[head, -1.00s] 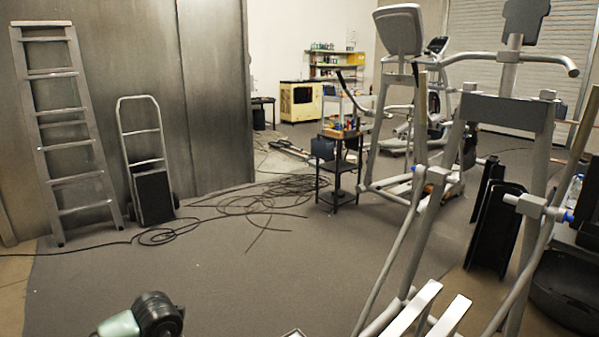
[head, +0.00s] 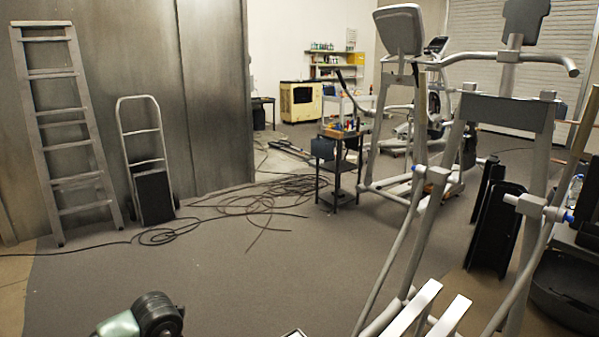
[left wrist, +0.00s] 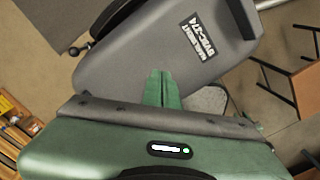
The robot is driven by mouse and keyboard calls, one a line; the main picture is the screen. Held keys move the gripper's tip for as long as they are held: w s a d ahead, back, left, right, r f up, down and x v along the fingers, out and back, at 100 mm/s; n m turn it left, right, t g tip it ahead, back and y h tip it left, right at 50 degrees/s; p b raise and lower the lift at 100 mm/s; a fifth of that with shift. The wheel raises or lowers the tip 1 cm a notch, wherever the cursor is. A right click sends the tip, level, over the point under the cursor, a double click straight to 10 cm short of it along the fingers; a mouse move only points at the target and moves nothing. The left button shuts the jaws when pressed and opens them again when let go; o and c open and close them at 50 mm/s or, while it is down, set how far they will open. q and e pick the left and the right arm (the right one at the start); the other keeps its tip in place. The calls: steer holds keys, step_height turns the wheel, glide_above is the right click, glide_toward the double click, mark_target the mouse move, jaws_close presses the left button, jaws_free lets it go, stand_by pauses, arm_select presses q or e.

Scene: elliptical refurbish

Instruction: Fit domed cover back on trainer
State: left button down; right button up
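In the left wrist view, the two green fingers of my left gripper (left wrist: 159,88) are close together. They overlap the lower part of a grey, smooth, rounded casing (left wrist: 150,62) with a black-and-white label and black curved parts along its edges. It may be the domed cover; I cannot tell whether the fingers touch it. In the head view, a grey-framed trainer (head: 507,113) stands at the right, with two pale foot bars low down. A green and black part of my arm shows at the bottom left; neither gripper shows there.
Black cables (head: 255,197) lie coiled on the grey floor. A ladder (head: 68,130) and a hand truck (head: 146,150) lean at the left wall. A small black cart (head: 338,165) stands mid-room. Dark panels (head: 497,228) stand beside the trainer. The front-left floor is mostly clear.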

arm_select(q)
steer(key=shift+f, duration=0.15)
steer(key=shift+f+b, duration=2.1)
steer(key=shift+f, duration=0.25)
steer(key=shift+r, duration=0.1)
step_height(320, 180, up, 7)
steer(key=p, duration=0.4)
